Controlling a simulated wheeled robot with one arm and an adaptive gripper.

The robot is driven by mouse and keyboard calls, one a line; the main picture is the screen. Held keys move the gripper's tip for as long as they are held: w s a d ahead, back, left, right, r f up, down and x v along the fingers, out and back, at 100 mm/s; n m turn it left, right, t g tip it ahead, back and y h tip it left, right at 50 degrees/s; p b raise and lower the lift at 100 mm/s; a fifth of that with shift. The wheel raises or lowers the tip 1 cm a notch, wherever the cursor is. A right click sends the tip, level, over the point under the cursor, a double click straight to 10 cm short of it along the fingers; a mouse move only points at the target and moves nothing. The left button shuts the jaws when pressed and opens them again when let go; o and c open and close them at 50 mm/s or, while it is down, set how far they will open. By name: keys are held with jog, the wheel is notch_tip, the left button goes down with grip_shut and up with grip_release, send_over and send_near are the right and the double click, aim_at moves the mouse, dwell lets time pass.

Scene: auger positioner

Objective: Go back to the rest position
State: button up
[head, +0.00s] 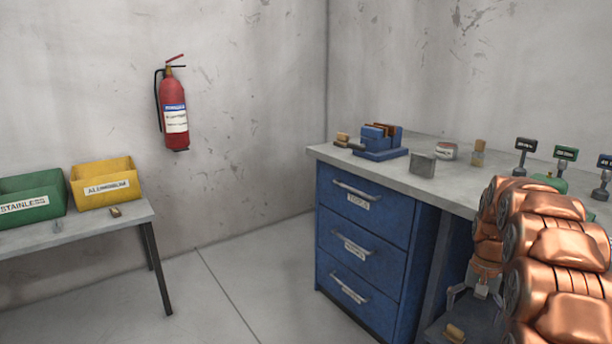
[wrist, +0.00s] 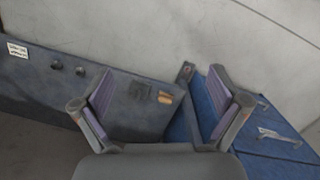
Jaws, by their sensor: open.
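My gripper (wrist: 160,88) is open in the wrist view, its two purple-padded fingers spread wide with nothing between them. In the head view my gripper (head: 468,298) shows only partly, low beside the blue drawer unit; my copper arm hides much of that area.
A workbench (head: 420,185) with blue drawers (head: 363,235) carries a blue vise (head: 378,142), a tin (head: 446,151) and several labelled stands. At left, a table (head: 100,226) holds green (head: 30,200) and yellow (head: 104,186) bins. A fire extinguisher (head: 173,105) hangs on the wall. Floor between is clear.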

jog(key=s+a+r+n+p, duration=0.2)
jog(key=s+a+r+p, duration=0.45)
jog(key=s+r, duration=0.2)
jog(key=s+a+r+n+p, duration=0.1)
jog(key=s+a+r+p, duration=0.4)
jog(key=s+a+r, duration=0.4)
jog(key=s+a+r+n+p, duration=0.2)
jog(key=s+a+r+p, duration=0.1)
jog(key=s, duration=0.6)
jog(key=s+a+r+n+p, duration=0.1)
jog(key=s+a+r+p, duration=0.3)
jog(key=s, duration=0.5)
jog(key=shift+r+n+h+p, duration=0.4)
jog(key=shift+r+p, duration=0.75)
jog(key=shift+p, duration=0.5)
